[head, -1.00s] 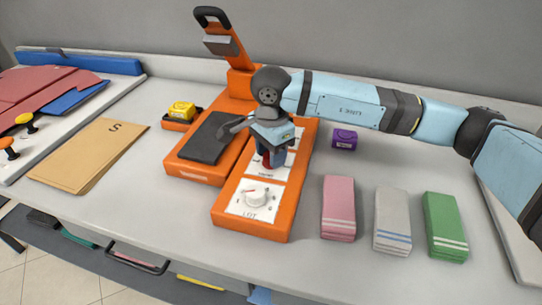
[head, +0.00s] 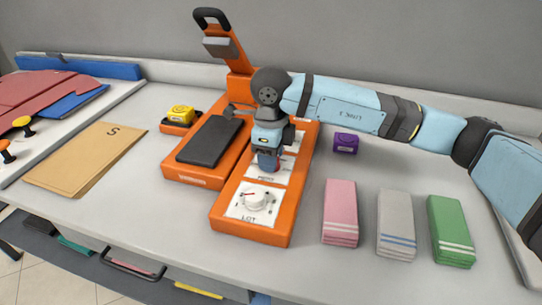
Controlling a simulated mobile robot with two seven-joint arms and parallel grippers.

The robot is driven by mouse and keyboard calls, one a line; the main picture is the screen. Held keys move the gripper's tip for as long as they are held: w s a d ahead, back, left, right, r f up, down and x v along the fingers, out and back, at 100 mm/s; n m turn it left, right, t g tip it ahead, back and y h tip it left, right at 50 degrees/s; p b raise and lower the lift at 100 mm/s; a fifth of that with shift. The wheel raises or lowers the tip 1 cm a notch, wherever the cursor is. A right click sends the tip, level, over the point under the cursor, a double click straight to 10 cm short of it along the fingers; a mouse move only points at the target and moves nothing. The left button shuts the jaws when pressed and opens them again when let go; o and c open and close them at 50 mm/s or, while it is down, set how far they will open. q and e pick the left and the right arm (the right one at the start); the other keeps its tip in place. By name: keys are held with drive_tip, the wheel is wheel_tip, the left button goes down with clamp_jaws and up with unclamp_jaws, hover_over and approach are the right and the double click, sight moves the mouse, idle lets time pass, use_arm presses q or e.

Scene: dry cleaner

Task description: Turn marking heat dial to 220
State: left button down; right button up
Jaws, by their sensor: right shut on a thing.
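The orange marking press has a control panel (head: 222,222) with white dial plates in a row. The nearest plate, labelled LOT, carries a white dial (head: 256,201) with a red pointer. My right gripper (head: 267,168) points down onto the plate behind it, the middle one (head: 259,175), and is shut on that plate's dial. The dial itself is hidden by the gripper, so its pointer and setting cannot be seen. The label on that plate is too small to read surely. A further plate (head: 297,136) is partly covered by the wrist. My left gripper is not in view.
The press's dark pad (head: 210,142) and raised orange lever (head: 230,48) stand left of and behind my gripper. A yellow block (head: 181,114) is at the left, a purple one (head: 345,143) at the right. Pink (head: 340,207), grey (head: 395,219) and green (head: 450,226) stacks lie at front right.

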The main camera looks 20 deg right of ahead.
drive_tip(key=m, duration=0.4)
drive_tip(key=shift+r, duration=0.1)
drive_tip(key=shift+m, duration=2.2)
drive_tip(key=o, duration=0.9)
drive_tip(key=shift+o, duration=0.2)
wheel_tip(320, 180, up, 14)
drive_tip(key=p, duration=0.2)
drive_tip(key=shift+f, duration=0.2)
